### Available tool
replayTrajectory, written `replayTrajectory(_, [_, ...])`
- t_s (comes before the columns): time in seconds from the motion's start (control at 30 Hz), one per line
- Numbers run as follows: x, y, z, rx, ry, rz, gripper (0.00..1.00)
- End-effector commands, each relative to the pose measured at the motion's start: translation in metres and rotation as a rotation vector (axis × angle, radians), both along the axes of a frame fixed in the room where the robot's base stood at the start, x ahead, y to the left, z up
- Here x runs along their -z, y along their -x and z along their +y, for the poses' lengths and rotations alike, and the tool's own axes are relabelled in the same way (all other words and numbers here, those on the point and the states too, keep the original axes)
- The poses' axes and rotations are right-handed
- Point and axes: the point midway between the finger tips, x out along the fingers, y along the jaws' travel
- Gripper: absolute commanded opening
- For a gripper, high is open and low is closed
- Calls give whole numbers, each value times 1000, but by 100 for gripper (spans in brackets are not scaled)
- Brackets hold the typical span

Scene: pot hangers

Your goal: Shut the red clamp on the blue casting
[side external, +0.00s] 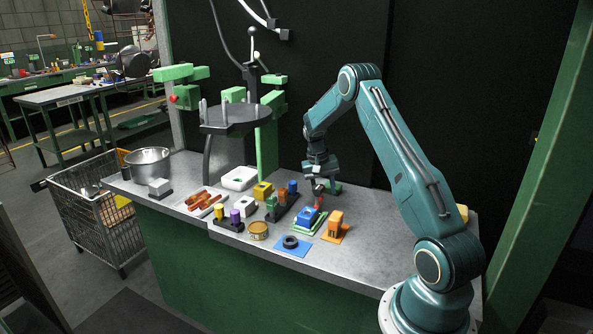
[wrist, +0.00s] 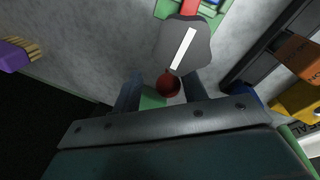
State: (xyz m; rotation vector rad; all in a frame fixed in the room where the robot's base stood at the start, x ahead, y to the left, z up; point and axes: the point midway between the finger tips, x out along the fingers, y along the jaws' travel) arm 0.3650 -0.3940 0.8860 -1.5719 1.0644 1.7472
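The blue casting (side external: 308,214) sits on a green base on the bench, in front of my arm. The red clamp (side external: 318,190) stands at its back edge, just below my gripper (side external: 320,172). In the wrist view a red bar (wrist: 190,6) shows at the top, beside a bit of blue. A grey part with a white stripe (wrist: 183,48) leads from it to a dark red ball (wrist: 168,85). The ball lies between the fingertips of my gripper (wrist: 160,91), nearer the right one. The fingers stand apart, with a visible gap on the left. Whether they touch the ball is unclear.
An orange block (side external: 335,222) stands right of the casting. A blue mat with a black ring (side external: 290,242) lies in front. A dark holder with coloured blocks (side external: 282,208) is left. A round stand (side external: 236,118) rises behind. The bench's front edge is clear.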

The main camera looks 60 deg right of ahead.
Motion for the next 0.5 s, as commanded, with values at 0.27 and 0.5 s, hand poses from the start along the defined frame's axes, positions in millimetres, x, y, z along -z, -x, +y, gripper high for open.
replayTrajectory(0.27, [1,0,2,-3,-4,4,45])
replayTrajectory(0.5, [-19,-4,3,-3,0,1,45])
